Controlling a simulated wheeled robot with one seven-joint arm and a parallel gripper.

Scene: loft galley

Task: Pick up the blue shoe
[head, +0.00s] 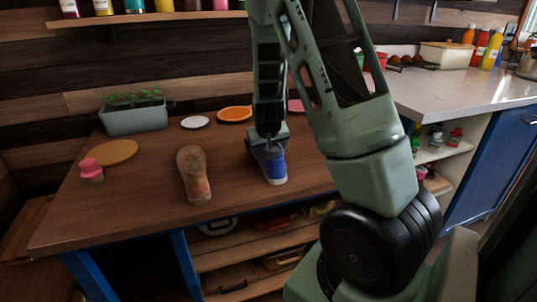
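The blue shoe (273,170) with a pale toe rests on the wooden counter (150,195), toe towards the front edge. My gripper (268,147) reaches down from above at the shoe's rear, over its opening. The fingertips overlap the shoe in this view. Whether they are open or shut on it is not clear, and the shoe's heel is partly hidden by the gripper.
A worn brown-orange shoe (193,176) lies left of the blue shoe. A planter (136,114), a white plate (195,122), an orange plate (234,114), a wooden round board (110,153) and a pink jar (91,171) stand farther left and behind.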

